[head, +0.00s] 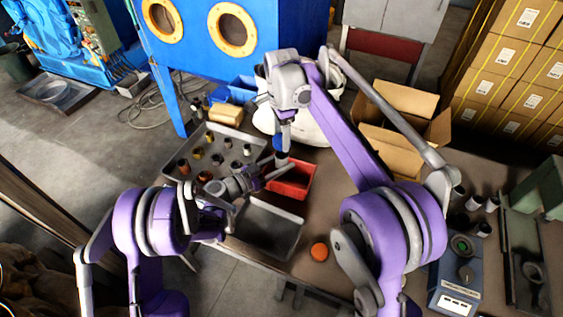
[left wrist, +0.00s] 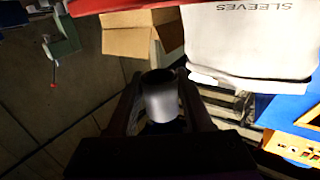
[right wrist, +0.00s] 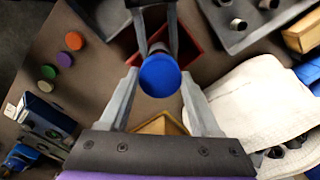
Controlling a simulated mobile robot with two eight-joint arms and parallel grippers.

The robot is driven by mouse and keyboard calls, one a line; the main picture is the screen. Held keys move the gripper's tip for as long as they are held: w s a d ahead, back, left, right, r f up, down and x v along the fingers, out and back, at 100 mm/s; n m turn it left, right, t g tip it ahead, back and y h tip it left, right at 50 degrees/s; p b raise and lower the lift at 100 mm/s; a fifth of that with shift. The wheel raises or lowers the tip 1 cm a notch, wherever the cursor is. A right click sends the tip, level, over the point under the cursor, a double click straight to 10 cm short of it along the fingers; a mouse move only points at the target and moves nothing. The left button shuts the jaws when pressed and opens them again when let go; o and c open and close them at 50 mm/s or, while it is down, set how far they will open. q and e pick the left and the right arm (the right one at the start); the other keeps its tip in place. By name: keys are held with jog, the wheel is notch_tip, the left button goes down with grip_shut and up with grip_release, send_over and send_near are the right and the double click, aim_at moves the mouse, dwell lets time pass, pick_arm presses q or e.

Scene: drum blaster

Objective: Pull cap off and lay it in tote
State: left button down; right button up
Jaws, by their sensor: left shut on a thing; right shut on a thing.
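A blue cap (head: 279,143) sits at the top of a small grey sleeve (head: 281,158), above the table. My right gripper (head: 281,138) comes down from above and is shut on the cap; the round cap face (right wrist: 160,75) shows between its fingers in the right wrist view. My left gripper (head: 270,176) is shut on the sleeve from the side; the sleeve (left wrist: 160,98) stands between its fingers in the left wrist view, with a dark open end. Cap and sleeve look together; any gap is too small to tell. A red tote (head: 298,187) stands just below.
An empty grey tray (head: 268,226) lies in front of the red tote, and a grey tray (head: 170,172) with several small parts lies to the left. An orange cap (head: 319,251) lies on the table. A white sack (head: 310,125) and open cardboard box (head: 395,155) stand behind.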

jog(key=shift+r, duration=1.2)
